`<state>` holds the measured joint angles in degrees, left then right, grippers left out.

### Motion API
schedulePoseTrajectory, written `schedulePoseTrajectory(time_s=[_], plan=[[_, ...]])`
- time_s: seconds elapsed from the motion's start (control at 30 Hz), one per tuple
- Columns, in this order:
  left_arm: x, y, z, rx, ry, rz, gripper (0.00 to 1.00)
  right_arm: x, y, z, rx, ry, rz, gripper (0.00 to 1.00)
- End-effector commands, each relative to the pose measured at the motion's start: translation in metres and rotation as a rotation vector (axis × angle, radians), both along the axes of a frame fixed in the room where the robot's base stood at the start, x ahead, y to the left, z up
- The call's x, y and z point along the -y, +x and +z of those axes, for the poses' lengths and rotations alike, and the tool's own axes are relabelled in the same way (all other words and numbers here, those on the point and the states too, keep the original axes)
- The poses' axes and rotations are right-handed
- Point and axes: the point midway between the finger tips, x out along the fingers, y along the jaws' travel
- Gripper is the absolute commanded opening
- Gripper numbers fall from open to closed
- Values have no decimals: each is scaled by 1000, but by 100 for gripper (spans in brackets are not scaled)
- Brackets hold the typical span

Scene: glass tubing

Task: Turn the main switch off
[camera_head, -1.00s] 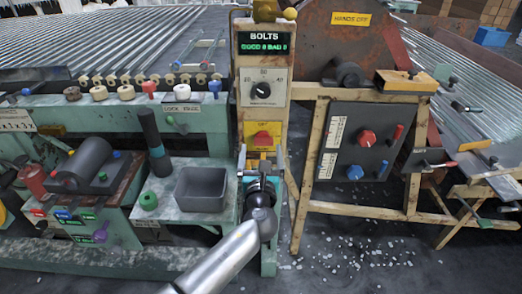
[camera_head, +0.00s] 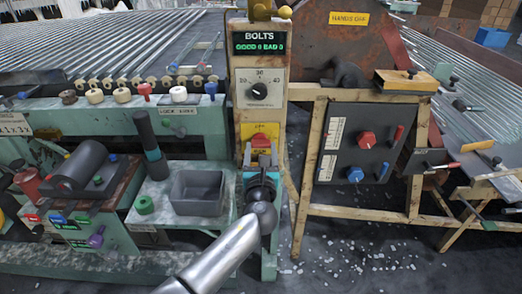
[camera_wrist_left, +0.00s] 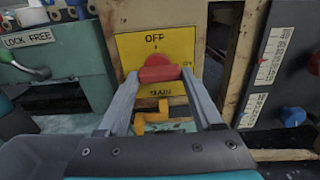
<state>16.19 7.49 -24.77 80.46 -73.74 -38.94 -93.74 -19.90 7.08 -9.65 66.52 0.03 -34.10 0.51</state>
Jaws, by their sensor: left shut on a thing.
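The main switch is a red handle (camera_head: 261,141) on a yellow plate (camera_wrist_left: 128,48) fixed to a wooden post. In the left wrist view the plate reads OFF at the top and MAIN at the bottom. The red handle (camera_wrist_left: 158,74) lies crosswise there, between my fingertips. My left gripper (camera_head: 261,155) comes up from below and is shut on the handle; it also shows in the left wrist view (camera_wrist_left: 160,76). The fingers hide part of the plate's lower half in the head view. My right gripper is not in view.
Above the switch are a dial (camera_head: 258,89) and a BOLTS display (camera_head: 259,43). A grey bin (camera_head: 197,193) stands left of my arm. A dark panel (camera_head: 350,150) with red and blue knobs is on the right. A yellow-orange piece (camera_wrist_left: 163,126) sits below the handle.

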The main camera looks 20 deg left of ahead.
Motion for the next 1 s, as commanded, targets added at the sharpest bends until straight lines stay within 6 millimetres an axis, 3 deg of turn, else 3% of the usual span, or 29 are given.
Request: schedulePoseTrajectory(time_s=[0.07, 0.4, 0.73, 1.0], plan=[[0, 0, 0, 0, 0, 0, 49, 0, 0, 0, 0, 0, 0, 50], [0, 0, 1, 0, 0, 0, 12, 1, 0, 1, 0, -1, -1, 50], [0, 0, 1, 15, -49, -1, 12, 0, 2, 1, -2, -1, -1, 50], [0, 0, 1, 64, -221, 1, 12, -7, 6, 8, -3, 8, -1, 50]])
